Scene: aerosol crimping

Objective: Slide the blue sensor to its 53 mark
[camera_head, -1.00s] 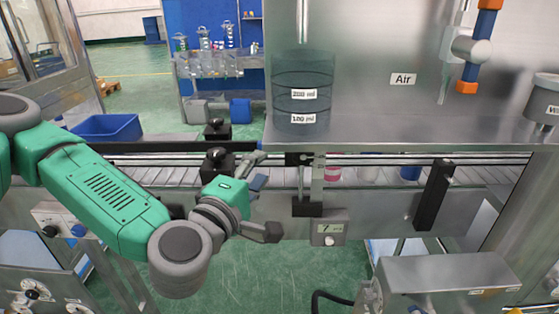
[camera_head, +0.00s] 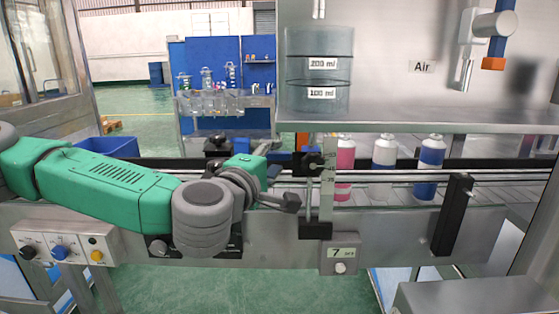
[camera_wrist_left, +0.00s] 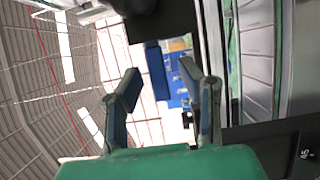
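The post's marks are too small to read surely. My left gripper (camera_head: 289,187) is open and empty, just left of the post and apart from it as far as I can tell. In the left wrist view my left gripper (camera_wrist_left: 158,97) has both fingers spread with nothing between them. A black bar with a "45" mark (camera_wrist_left: 305,154) shows at its lower right. My right gripper is out of view.
Several bottles stand on the conveyor (camera_head: 480,190) right of the post, including a pink one (camera_head: 345,157). A black bracket (camera_head: 453,215) and a counter box reading 7 (camera_head: 341,254) are on its front. A steel shelf (camera_head: 430,122) hangs above. A button panel (camera_head: 66,246) is at left.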

